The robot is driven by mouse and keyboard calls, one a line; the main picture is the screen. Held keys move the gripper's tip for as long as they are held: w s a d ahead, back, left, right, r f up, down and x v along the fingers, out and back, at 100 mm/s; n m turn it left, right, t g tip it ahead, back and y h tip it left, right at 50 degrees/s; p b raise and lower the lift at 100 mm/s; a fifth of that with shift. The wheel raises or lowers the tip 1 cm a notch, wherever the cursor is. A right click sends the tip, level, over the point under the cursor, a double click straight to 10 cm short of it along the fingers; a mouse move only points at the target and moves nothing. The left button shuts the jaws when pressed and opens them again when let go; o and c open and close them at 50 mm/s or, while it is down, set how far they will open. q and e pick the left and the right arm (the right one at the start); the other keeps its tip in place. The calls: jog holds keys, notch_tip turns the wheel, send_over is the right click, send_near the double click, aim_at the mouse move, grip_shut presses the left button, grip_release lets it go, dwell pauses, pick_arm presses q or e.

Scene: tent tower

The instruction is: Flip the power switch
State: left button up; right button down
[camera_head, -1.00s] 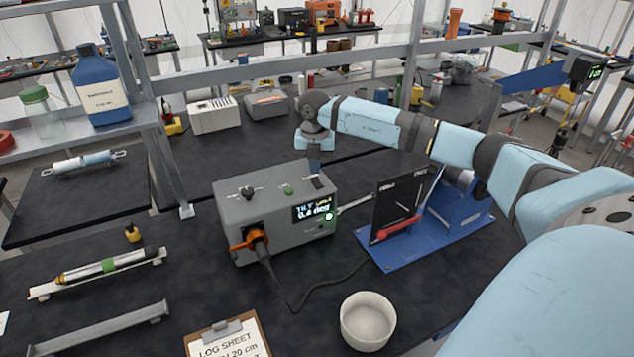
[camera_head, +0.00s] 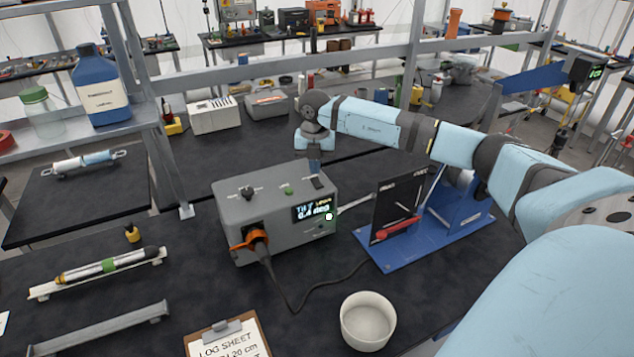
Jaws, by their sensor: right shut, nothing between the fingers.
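A grey box-shaped instrument (camera_head: 275,217) stands on the dark bench with a lit display (camera_head: 314,209) on its front. On its top are a dark knob (camera_head: 247,192), a small green button (camera_head: 288,189) and a small dark switch (camera_head: 318,183) near the back right corner. My right gripper (camera_head: 315,170) points down just above this dark switch, with its fingers shut and empty. I cannot tell whether the fingertips touch the switch, or which way it is set. My left gripper is not in view.
An orange plug with a dark cable (camera_head: 268,262) is at the instrument's front. A blue stand with a black panel (camera_head: 396,208) is to its right. A white bowl (camera_head: 368,320) and a clipboard (camera_head: 228,342) lie in front. A metal shelf frame (camera_head: 170,150) rises behind left.

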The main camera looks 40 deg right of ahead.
aim_at(315, 179)
jog(key=shift+f+b, duration=0.8)
jog(key=shift+f, duration=0.65)
dwell(0.6)
jog(key=shift+r+p, duration=0.6)
jog(key=shift+r, duration=0.15)
jog(key=shift+r+p, duration=1.65)
jog(key=shift+r, duration=1.15)
